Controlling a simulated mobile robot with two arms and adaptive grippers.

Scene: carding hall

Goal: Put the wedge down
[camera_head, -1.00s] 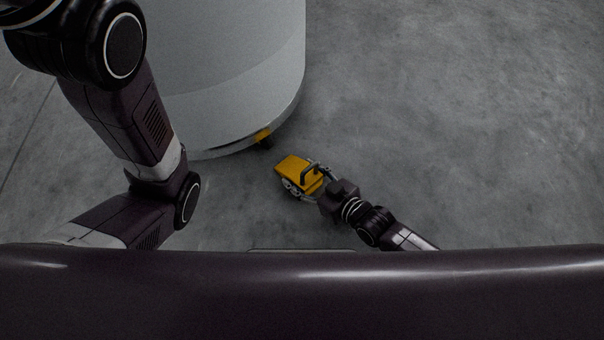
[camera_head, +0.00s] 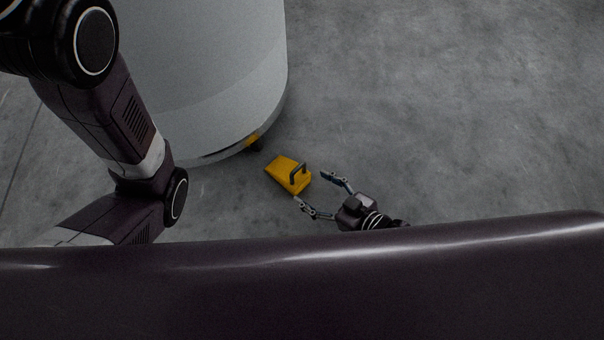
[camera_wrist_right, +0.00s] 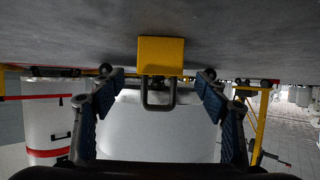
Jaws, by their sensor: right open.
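The wedge (camera_head: 287,174) is yellow with a dark handle and lies on the grey floor, beside the large light-grey cylinder. My right gripper (camera_head: 318,190) is open and empty, just to the right of the wedge and apart from it. In the right wrist view the wedge (camera_wrist_right: 161,55) shows ahead between the open fingers (camera_wrist_right: 160,85), with its handle toward me. My left arm comes in at the left of the head view, but its gripper is out of view.
The large light-grey cylinder (camera_head: 200,75) stands on the floor behind and left of the wedge, with a yellow part (camera_head: 252,138) at its base. The floor (camera_head: 450,110) to the right is clear. A yellow frame (camera_wrist_right: 262,125) shows at the right in the right wrist view.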

